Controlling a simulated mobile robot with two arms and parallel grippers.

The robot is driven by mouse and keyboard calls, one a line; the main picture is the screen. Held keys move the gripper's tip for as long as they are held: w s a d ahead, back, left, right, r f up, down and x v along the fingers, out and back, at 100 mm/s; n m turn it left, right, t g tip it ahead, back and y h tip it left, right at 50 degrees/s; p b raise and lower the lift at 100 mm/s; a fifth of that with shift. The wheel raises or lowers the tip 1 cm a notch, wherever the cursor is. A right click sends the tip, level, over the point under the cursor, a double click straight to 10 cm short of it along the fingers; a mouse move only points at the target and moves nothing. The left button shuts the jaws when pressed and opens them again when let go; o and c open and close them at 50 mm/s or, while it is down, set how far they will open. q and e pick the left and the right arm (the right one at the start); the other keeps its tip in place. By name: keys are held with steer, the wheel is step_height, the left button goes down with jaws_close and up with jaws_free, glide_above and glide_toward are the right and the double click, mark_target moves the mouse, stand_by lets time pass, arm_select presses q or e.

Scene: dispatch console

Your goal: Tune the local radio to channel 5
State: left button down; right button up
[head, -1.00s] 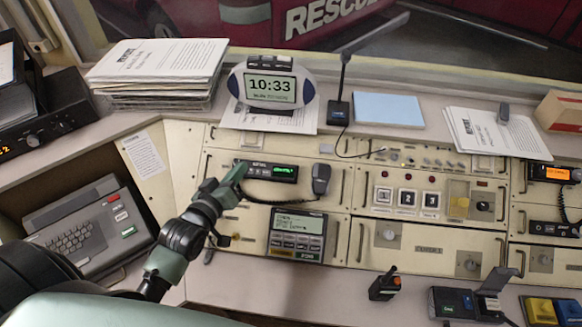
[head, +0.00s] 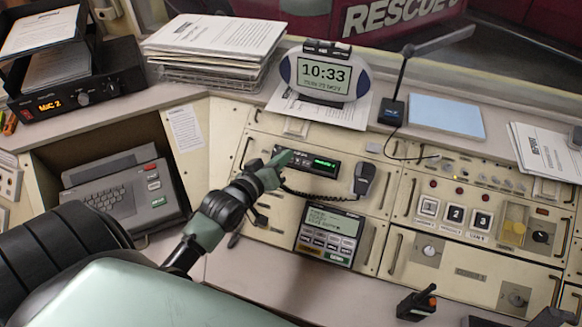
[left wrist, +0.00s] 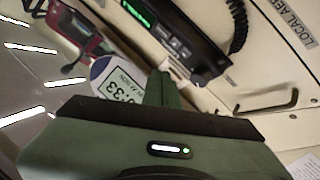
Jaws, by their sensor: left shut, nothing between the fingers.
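A black radio with a green-lit display (head: 318,163) is set in the upper console panel, with a coiled cord running to a handset (head: 364,178) on its right. The display's text is too small to read. My left gripper (head: 282,160) is shut and empty, its tips at the radio's left end, hiding that part. I cannot tell whether they touch it. In the left wrist view the shut fingers (left wrist: 163,90) point up the picture, and the radio (left wrist: 180,45) shows above and right of them. My right gripper is not in view.
Below the radio is a grey keypad unit (head: 330,235). A clock (head: 325,75) and a desk microphone (head: 392,110) stand on the ledge above. Another black radio with an amber display (head: 75,85) sits at left. Numbered buttons (head: 455,214) are to the right.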

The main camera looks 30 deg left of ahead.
arm_select(q)
steer(key=shift+w+a+f+b, duration=0.1)
steer(key=shift+w+f+b, duration=0.1)
steer(key=shift+w+f, duration=0.3)
steer(key=shift+w+a+f+b, duration=0.1)
steer(key=shift+w+f+b, duration=0.15)
steer(key=shift+f, duration=0.45)
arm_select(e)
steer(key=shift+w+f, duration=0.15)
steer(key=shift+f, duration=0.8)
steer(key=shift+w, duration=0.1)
arm_select(q)
steer(key=shift+w, duration=0.1)
steer(key=shift+w+f, duration=0.2)
steer(key=shift+f, duration=0.2)
steer(key=shift+w+f, duration=0.1)
steer(key=shift+f, duration=0.1)
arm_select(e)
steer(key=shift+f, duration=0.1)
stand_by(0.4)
arm_select(q)
steer(key=shift+s+r+p, duration=0.4)
steer(key=shift+r+p, duration=0.2)
steer(key=shift+p, duration=0.2)
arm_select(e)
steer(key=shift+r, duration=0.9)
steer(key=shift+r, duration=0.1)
